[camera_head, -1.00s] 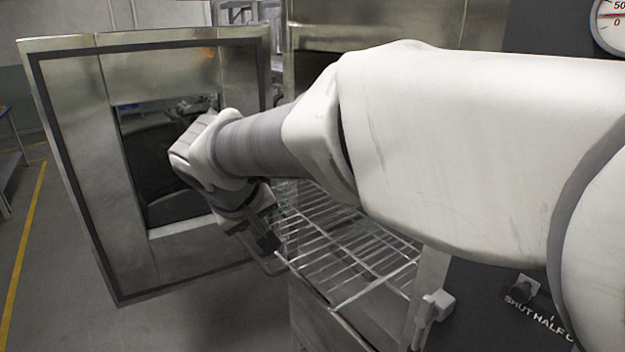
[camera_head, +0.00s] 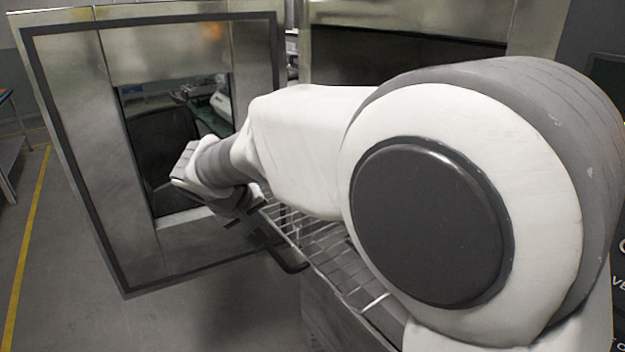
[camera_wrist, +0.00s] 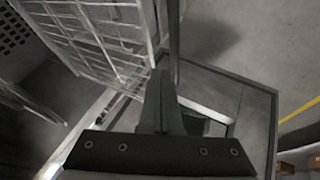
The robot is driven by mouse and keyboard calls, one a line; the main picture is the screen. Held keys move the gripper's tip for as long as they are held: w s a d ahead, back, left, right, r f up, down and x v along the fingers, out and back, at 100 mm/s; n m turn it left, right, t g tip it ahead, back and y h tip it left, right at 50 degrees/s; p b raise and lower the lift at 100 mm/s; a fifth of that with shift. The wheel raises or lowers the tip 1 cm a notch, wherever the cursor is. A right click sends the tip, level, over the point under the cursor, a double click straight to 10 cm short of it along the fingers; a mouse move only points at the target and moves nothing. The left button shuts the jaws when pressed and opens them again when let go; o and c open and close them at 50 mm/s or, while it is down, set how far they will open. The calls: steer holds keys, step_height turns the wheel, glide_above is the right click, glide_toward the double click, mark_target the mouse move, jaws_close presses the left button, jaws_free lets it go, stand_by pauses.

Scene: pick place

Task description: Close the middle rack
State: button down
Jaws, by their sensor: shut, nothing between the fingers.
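A wire rack (camera_head: 333,258) sticks out of the open oven, partly hidden behind my arm in the head view. In the wrist view the rack (camera_wrist: 95,35) fills the upper left as a grid of thin metal bars. My gripper (camera_head: 262,236) is at the rack's outer left end, between the rack and the open door. In the wrist view my gripper (camera_wrist: 162,78) is shut and empty, its fingertips close beside the rack's edge. I cannot tell whether they touch it. Which rack level this is cannot be told, as my arm hides most of the oven.
The oven door (camera_head: 65,110), with a dark window, stands wide open on the left, close to my gripper. The oven cavity (camera_head: 400,48) is dark behind my arm. Free floor (camera_head: 200,320) lies below the door, with a yellow line at far left.

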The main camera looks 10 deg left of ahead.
steer(key=x, duration=0.5)
steer(key=shift+w+d, duration=0.1)
steer(key=w+d+p, duration=0.4)
steer(key=w+d, duration=1.6)
steer(key=shift+w+d+p, duration=0.2)
steer(key=shift+w+p, duration=0.05)
steer(key=shift+p, duration=0.05)
steer(key=shift+w+d+r, duration=0.1)
steer(key=shift+w+d, duration=0.05)
steer(key=shift+d, duration=0.05)
